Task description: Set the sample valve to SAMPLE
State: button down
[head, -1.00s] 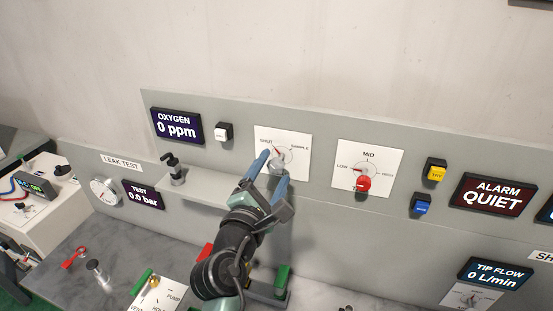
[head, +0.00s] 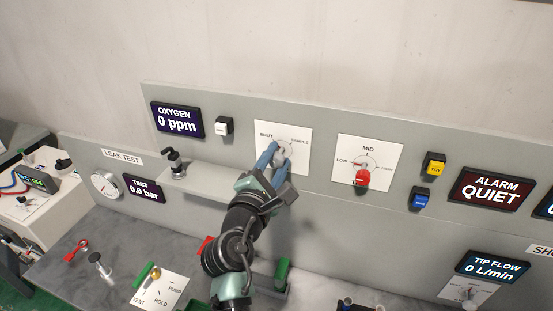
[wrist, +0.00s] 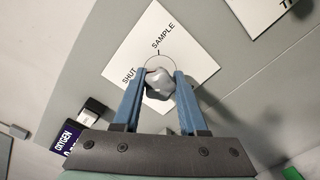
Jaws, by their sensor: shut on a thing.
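The sample valve is a white plate (head: 300,138) marked SHUT at left and SAMPLE at right, on the grey panel. Its grey knob (wrist: 160,84) sits in the middle of the plate. My gripper (head: 279,156) is at the knob, and in the wrist view its blue fingers (wrist: 160,90) are closed on the knob's two sides. The knob's pointer is mostly hidden, so I cannot tell which mark it points to. The plate also shows in the wrist view (wrist: 192,60).
A plate with a red knob (head: 362,178) is to the right, marked LOW, MID and HIGH. An oxygen display (head: 177,119) and a white button (head: 224,126) are at left. A ledge (head: 200,180) with a black-topped fitting (head: 173,160) lies below left.

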jog(key=shift+f+m+b, duration=0.1)
jog(key=shift+m+b, duration=0.2)
jog(key=shift+b, duration=0.05)
jog(key=m+b, duration=0.3)
jog(key=shift+f+m, duration=0.15)
jog(key=shift+m, duration=0.25)
jog(key=m+b, duration=0.9)
jog(key=m, duration=0.1)
jog(key=shift+m+b, duration=1.25)
jog(key=shift+m, duration=0.45)
jog(key=shift+r, duration=0.2)
jog(key=shift+c, duration=2.2)
grip_release()
jog(key=shift+s, duration=0.1)
